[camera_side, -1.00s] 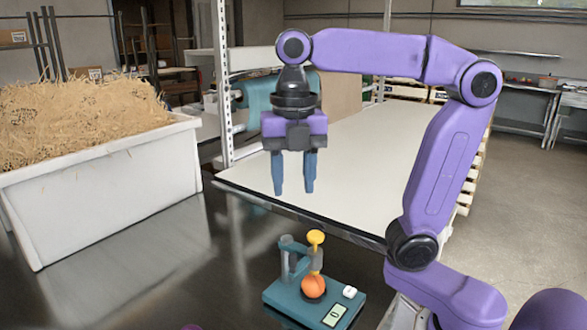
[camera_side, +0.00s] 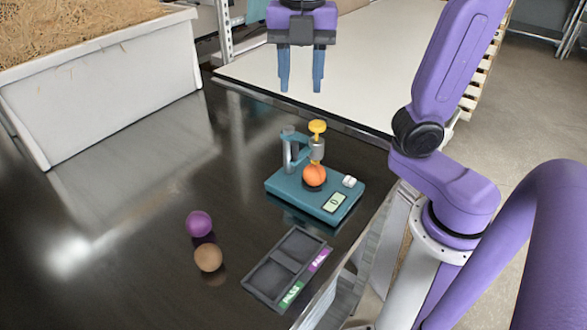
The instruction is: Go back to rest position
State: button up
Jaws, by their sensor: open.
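My gripper (camera_side: 301,88) hangs at the top of the side view with its two blue fingers apart, pointing down, and nothing between them. It is well above and behind the teal test device (camera_side: 290,192), apart from everything. An orange ball (camera_side: 315,175) sits on the device, under its yellow-topped plunger (camera_side: 317,138). The upper part of my arm is cut off by the top edge of the picture.
A purple ball (camera_side: 199,223) and a brown ball (camera_side: 208,257) lie on the dark glossy table (camera_side: 110,250). A grey two-compartment tray (camera_side: 262,281) with green and purple labels looks empty. A white bin (camera_side: 105,98) of straw stands at the back left.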

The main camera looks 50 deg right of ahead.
jog(key=s+d+f+m, duration=0.2)
jog(key=s+f+m, duration=0.4)
jog(key=f, duration=0.2)
jog(key=s+d+f+m, duration=0.2)
jog(key=s+f+m, duration=0.4)
jog(key=s+f, duration=0.1)
jog(key=shift+d+f, duration=0.25)
jog(key=shift+f, duration=0.35)
